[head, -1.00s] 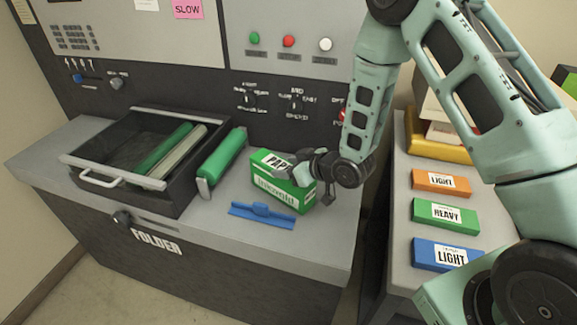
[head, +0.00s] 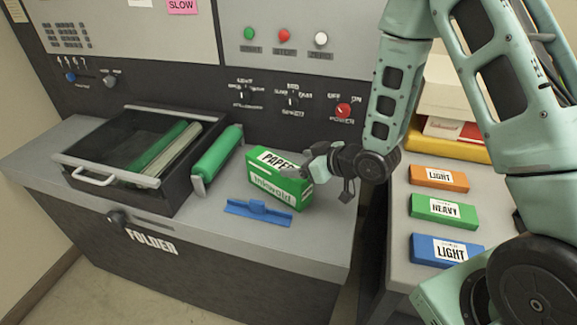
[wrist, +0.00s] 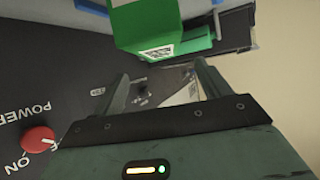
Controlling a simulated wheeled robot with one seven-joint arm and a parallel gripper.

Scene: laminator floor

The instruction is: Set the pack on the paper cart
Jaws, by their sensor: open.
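A green pack (head: 274,184) labelled PAPER stands on the grey folder counter, right of the green roller. My gripper (head: 326,182) is open at the pack's right end, with one finger in front of the pack's upper right corner in the head view. In the wrist view the pack (wrist: 145,28) lies beyond the fingertips, and the space between the fingers (wrist: 163,84) holds nothing. Whether a finger touches the pack I cannot tell. The grey cart (head: 399,235) stands at the right, with orange, green and blue packs on it.
A blue holder (head: 257,209) lies in front of the pack. An open black tray (head: 128,158) with rollers stands to the left. A yellow tray (head: 452,148) with boxes sits at the cart's back. A gap separates counter and cart.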

